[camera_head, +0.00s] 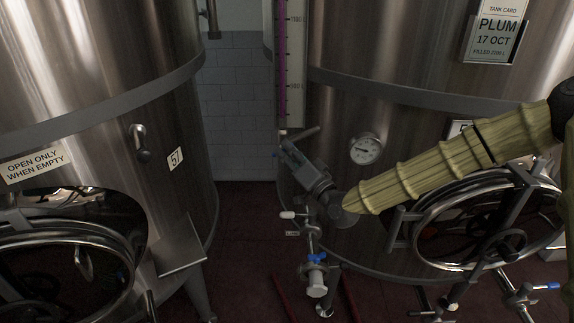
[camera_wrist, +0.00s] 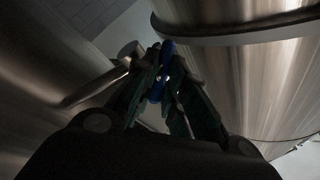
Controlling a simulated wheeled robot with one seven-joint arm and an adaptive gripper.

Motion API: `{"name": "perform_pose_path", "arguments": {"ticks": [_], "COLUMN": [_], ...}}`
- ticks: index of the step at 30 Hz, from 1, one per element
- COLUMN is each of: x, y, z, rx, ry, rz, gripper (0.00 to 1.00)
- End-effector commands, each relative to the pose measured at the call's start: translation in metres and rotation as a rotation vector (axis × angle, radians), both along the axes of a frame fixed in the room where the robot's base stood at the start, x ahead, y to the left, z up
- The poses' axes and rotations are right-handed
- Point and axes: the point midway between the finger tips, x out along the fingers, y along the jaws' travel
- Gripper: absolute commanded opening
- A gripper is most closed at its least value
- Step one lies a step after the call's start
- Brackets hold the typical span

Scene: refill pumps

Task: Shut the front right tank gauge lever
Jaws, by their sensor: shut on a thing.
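The right tank (camera_head: 400,125) is a tall steel vessel carrying a gauge tube (camera_head: 291,60) with purple liquid at its left edge. The blue gauge lever (camera_wrist: 160,70) is between the fingers in the wrist view; only a small blue bit (camera_head: 275,155) shows in the head view. My gripper (camera_head: 284,146) is at the foot of the gauge tube, its fingers shut on the blue lever; it also shows in the wrist view (camera_wrist: 165,63). A metal fitting (camera_wrist: 98,85) lies left of the fingers. The fingers hide much of the lever, and its exact angle is unclear.
A dial gauge (camera_head: 366,148) and a round manway door (camera_head: 485,225) are on the right tank, close to my arm. A sampling valve with a blue handle (camera_head: 317,258) is below my gripper. The left tank (camera_head: 100,90) stands across a narrow floor gap.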

Motion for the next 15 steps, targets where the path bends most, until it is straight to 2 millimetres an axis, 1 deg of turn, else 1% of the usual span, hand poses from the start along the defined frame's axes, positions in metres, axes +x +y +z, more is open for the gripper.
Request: {"name": "perform_pose_path", "arguments": {"ticks": [1, 15], "x": [0.0002, -0.0001], "y": [-0.0004, 0.0007], "z": [-0.0091, -0.0124], "rx": [0.028, 0.297], "ry": [0.000, 0.001], "rz": [-0.001, 0.000], "gripper": [0.00, 0.00]}}
